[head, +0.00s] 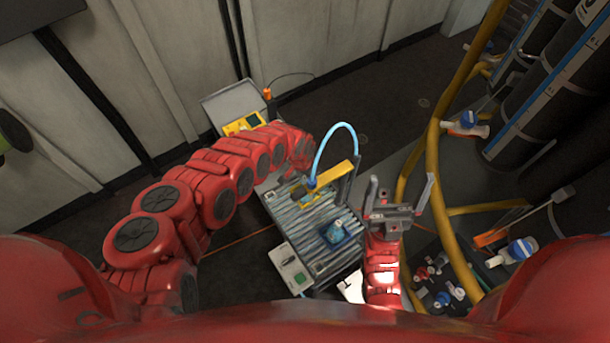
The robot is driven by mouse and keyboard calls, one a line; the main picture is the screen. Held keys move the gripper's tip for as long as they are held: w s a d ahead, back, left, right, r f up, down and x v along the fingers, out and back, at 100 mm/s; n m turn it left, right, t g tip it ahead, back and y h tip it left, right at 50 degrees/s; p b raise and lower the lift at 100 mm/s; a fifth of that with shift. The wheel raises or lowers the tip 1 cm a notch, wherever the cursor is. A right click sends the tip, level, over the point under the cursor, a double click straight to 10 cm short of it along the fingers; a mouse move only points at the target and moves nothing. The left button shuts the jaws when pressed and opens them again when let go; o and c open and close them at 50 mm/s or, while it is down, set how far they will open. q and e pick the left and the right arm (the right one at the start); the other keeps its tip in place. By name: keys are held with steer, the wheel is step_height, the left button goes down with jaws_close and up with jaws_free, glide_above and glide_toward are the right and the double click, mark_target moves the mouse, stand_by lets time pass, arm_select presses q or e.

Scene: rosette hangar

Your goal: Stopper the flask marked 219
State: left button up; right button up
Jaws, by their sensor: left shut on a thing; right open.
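My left arm reaches in from the left over a grey ribbed bench unit (348,262). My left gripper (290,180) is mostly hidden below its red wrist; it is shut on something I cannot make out. A small blue, glassy object (337,233), possibly a flask, sits on the ribs. No number 219 can be read. My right gripper (403,185) is open and empty, its fingers pointing up the picture, to the right of the ribbed unit and apart from the blue object. I cannot clearly identify a stopper.
A yellow bar (331,178) with a light-blue hose (338,127) crosses the unit's far side. A control box (291,267) with a green button is at its near left. Yellow pipes (432,180), valves (467,125) and dark cylinders (550,80) stand right. Small coloured parts (440,284) lie lower right.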

arm_select(q)
steer(key=shift+f+b, duration=0.45)
steer(key=shift+f, duration=0.05)
stand_by(0.4)
steer(key=o, duration=1.6)
steer(key=shift+c, duration=0.2)
steer(key=shift+r, duration=0.15)
steer(key=shift+r+p, duration=2.65)
steer(key=shift+r, duration=0.3)
jaws_close()
